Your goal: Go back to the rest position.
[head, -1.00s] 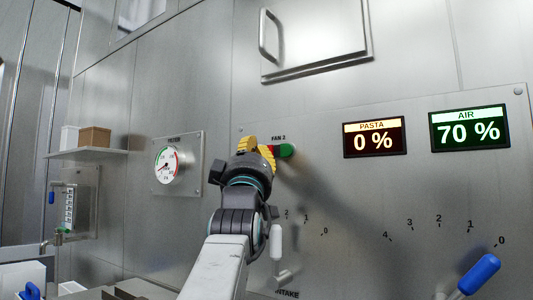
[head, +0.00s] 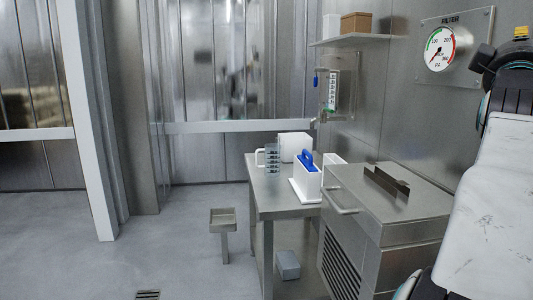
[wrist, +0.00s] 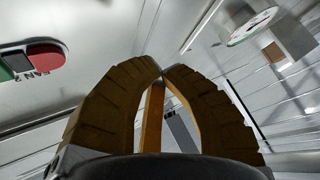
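My gripper (wrist: 161,70) shows in the wrist view with its yellow-brown ridged fingers curved together and their tips meeting. An orange-brown bar shows in the gap behind the tips; I see nothing held. The red and green FAN 2 switch (wrist: 40,57) is at the left of the wrist view, apart from the fingers. In the head view my arm stands at the right edge, and only a small yellow bit of the gripper (head: 521,32) shows at the top right.
A round gauge (head: 440,47) is on the wall beside my arm. Below it stand a steel cabinet (head: 400,205) and a steel table (head: 262,208) with a measuring jug (head: 271,158) and a white holder (head: 306,187). A small post (head: 224,240) stands on otherwise open floor (head: 120,260) at left.

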